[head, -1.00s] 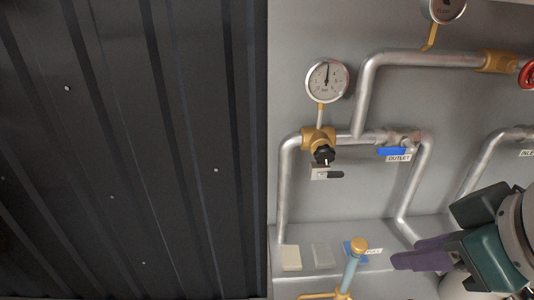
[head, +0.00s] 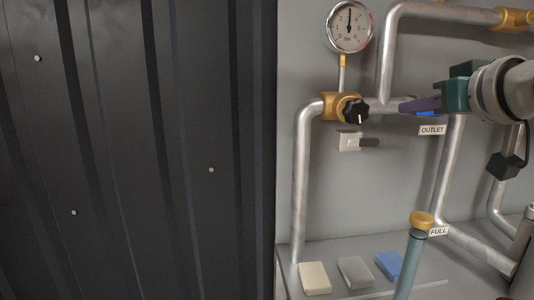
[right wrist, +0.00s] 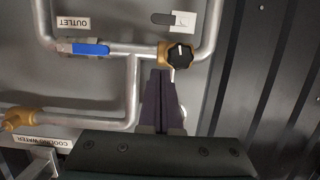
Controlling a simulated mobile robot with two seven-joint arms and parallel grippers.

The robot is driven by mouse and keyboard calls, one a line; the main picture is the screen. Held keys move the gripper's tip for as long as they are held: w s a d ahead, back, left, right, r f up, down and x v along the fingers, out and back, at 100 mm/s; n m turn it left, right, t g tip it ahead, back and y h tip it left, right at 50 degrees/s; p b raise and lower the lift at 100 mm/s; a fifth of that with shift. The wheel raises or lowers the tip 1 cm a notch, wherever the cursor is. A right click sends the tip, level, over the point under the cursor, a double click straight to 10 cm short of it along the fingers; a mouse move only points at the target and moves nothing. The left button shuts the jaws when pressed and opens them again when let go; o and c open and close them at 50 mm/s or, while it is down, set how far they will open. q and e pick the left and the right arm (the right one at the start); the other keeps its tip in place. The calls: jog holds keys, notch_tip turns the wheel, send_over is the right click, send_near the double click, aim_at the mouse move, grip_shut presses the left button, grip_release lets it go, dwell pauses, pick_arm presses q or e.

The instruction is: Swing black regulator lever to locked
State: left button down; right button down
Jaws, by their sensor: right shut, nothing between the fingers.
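In the wrist view the fingertips (right wrist: 160,73) appear close to the brass valve body; contact cannot be told. My left gripper is out of view.
A pressure gauge (head: 349,27) stands above the valve. A blue outlet handle (head: 426,113) is partly behind my gripper. Silver pipes (head: 302,185) run around the lever. A dark ribbed panel (head: 140,150) fills the left.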

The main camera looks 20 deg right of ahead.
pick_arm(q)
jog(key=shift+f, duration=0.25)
pick_arm(e)
jog(key=shift+w+d+r, duration=0.1)
jog(key=shift+w+d, duration=0.05)
send_over(363, 143)
jog(key=s+d, duration=0.1)
jog(key=s, duration=0.2)
notch_tip(363, 143, down, 2)
pick_arm(q)
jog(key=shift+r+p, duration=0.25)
jog(key=shift+p, duration=0.05)
pick_arm(e)
jog(key=shift+w+d+f, duration=0.1)
jog(key=shift+w+f, duration=0.05)
jog(key=shift+f, duration=1)
jog(key=shift+w+d+f, duration=0.1)
jog(key=shift+w+f, duration=0.05)
jog(key=shift+f, duration=1)
